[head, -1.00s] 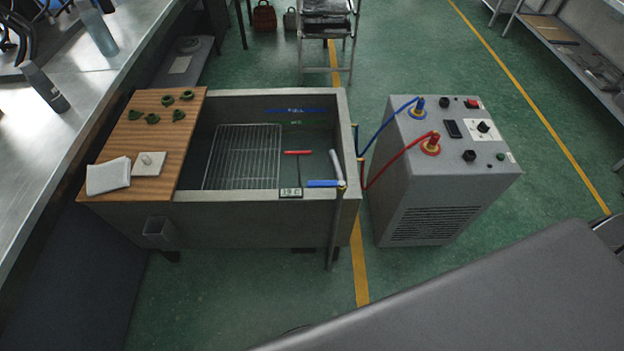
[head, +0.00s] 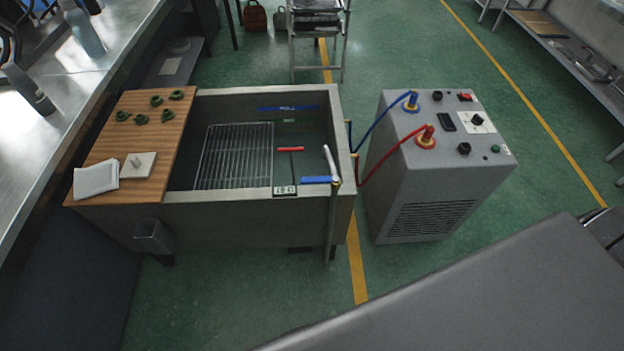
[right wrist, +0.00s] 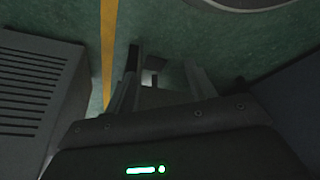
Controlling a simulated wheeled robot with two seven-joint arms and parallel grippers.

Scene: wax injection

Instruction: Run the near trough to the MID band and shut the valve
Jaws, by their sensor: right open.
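The grey trough (head: 250,215) stands on the floor in the head view, with a wire rack (head: 235,157) inside. A blue band marked FULL (head: 287,108) is on its far inner wall, with a small green mark (head: 289,121) below it. A blue lever (head: 316,180) and a white spout (head: 329,160) are at the near right corner. A red bar (head: 290,149) shows inside the trough. No water level can be made out. My right gripper (right wrist: 165,72) is open and empty over the floor in the right wrist view. My left gripper is not in view.
A grey chiller (head: 425,180) with blue and red hoses stands right of the trough; its vented side (right wrist: 38,95) shows in the right wrist view. A wooden board (head: 135,180) with small green pieces covers the trough's left end. A metal bench (head: 45,130) runs along the left.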

